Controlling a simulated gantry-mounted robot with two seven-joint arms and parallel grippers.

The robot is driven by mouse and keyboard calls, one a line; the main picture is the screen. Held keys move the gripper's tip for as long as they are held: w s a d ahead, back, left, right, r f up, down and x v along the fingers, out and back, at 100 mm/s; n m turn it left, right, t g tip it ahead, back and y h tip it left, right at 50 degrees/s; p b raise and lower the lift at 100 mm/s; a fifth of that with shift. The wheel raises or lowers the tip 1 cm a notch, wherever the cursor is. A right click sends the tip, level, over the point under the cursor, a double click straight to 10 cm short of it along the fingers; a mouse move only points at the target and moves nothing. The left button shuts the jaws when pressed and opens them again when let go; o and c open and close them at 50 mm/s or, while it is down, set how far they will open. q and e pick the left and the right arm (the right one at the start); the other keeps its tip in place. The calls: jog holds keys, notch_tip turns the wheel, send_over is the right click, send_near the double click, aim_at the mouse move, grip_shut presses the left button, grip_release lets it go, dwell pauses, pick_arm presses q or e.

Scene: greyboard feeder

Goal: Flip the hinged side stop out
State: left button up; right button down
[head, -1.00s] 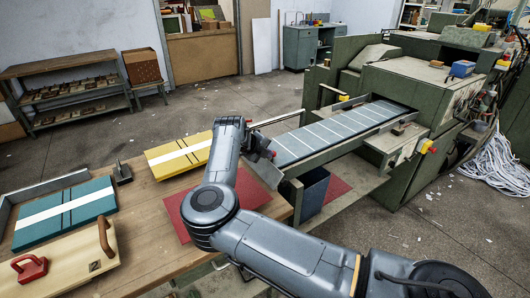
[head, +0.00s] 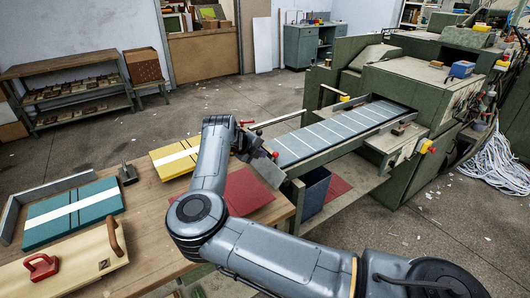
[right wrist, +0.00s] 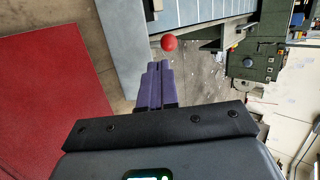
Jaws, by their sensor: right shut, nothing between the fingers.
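The hinged side stop (head: 280,120) looks like a thin bar along the far edge of the feeder bed (head: 340,132). A small red knob (head: 241,122) shows near its left end, beside my arm. In the right wrist view a red ball knob (right wrist: 169,43) stands just beyond my fingertips, slightly to the right. A grey bar (right wrist: 202,45) runs right from it. My right gripper (head: 266,153) is over the near end of the feeder. In the right wrist view its purple fingers (right wrist: 158,66) are together and empty, apart from the knob. My left gripper is not in view.
A red mat (head: 250,192) lies on the wooden table (head: 150,205). Yellow (head: 172,160) and teal (head: 75,213) boards lie to the left. A dark blue bin (head: 314,188) is under the feeder.

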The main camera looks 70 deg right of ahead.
jog(key=p+v, duration=0.1)
jog(key=v, duration=0.7)
jog(key=shift+s+d+r, duration=0.2)
jog(key=shift+d+r, duration=0.1)
jog(key=shift+r, duration=0.1)
